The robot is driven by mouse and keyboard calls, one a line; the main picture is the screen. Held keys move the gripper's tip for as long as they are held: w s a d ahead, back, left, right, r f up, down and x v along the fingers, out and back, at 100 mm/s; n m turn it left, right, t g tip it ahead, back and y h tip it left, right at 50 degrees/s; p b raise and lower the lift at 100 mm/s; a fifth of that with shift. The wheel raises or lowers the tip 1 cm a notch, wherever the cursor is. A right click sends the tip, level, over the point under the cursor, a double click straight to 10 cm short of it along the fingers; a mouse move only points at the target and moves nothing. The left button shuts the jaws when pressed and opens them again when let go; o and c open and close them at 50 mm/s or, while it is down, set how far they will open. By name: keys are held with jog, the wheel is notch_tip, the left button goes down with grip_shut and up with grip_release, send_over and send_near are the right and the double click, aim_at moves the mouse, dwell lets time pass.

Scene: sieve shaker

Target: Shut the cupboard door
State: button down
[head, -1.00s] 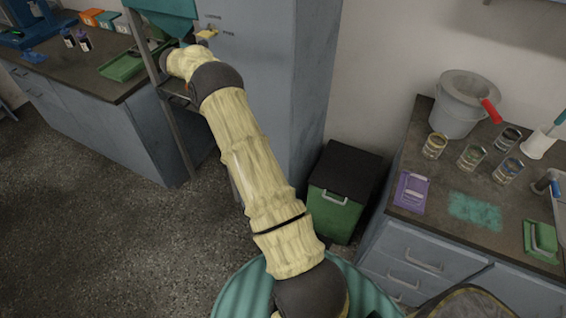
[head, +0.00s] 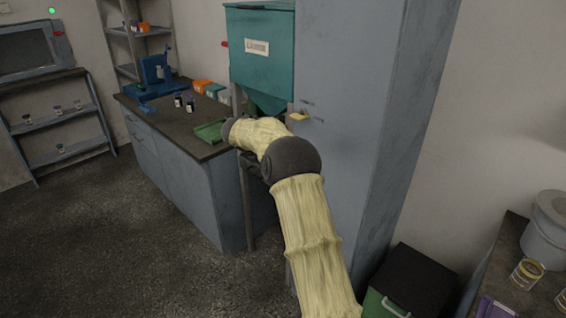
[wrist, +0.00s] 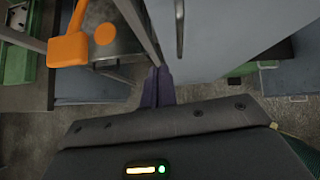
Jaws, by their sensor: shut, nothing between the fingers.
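The tall grey-blue cupboard (head: 345,110) stands right of the teal hopper in the head view. A small yellow piece (head: 298,116) sits on its front. In the wrist view a grey-blue panel (wrist: 225,30) with a dark upright handle (wrist: 180,28) fills the upper right; I take it for the cupboard door, but how far it stands open is unclear. My gripper (wrist: 157,88) shows in the wrist view as dark purple fingers, shut and empty, below and left of the handle. No contact with the panel is visible. In the head view my arm hides most of the gripper.
The teal hopper (head: 262,50) stands on thin legs beside the arm. An orange paddle-shaped part (wrist: 72,48) is close on the left in the wrist view. A bench (head: 180,135) lies left, a black-and-green bin (head: 415,275) right. The floor (head: 120,240) at left is clear.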

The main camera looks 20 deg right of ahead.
jog(key=v, duration=0.2)
jog(key=shift+s+a+r, duration=0.1)
jog(key=shift+s+r, duration=0.05)
jog(key=shift+r, duration=0.2)
notch_tip(320, 180, up, 9)
jog(key=a+n+t+p, duration=0.25)
jog(key=n+t, duration=0.25)
jog(key=n, duration=0.6)
jog(key=s+a+r+n+t+y+p, duration=0.25)
jog(key=s+a+n+y+p, duration=0.3)
jog(key=n, duration=0.95)
jog(key=s+a+f+n+g+p, duration=0.1)
jog(key=s+f+n+g, duration=0.1)
jog(key=s+n, duration=0.5)
jog(key=s+a+f+n+g+y+p, duration=0.1)
jog(key=s+f+n+g, duration=0.2)
jog(key=s+n, duration=0.4)
jog(key=s+a+f+n+g+y+p, duration=0.1)
jog(key=s+f+n+g, duration=0.2)
jog(key=s, duration=1.7)
jog(key=n+g, duration=0.1)
jog(key=n, duration=0.3)
jog(key=shift+a+n, duration=0.2)
jog(key=shift+n, duration=0.2)
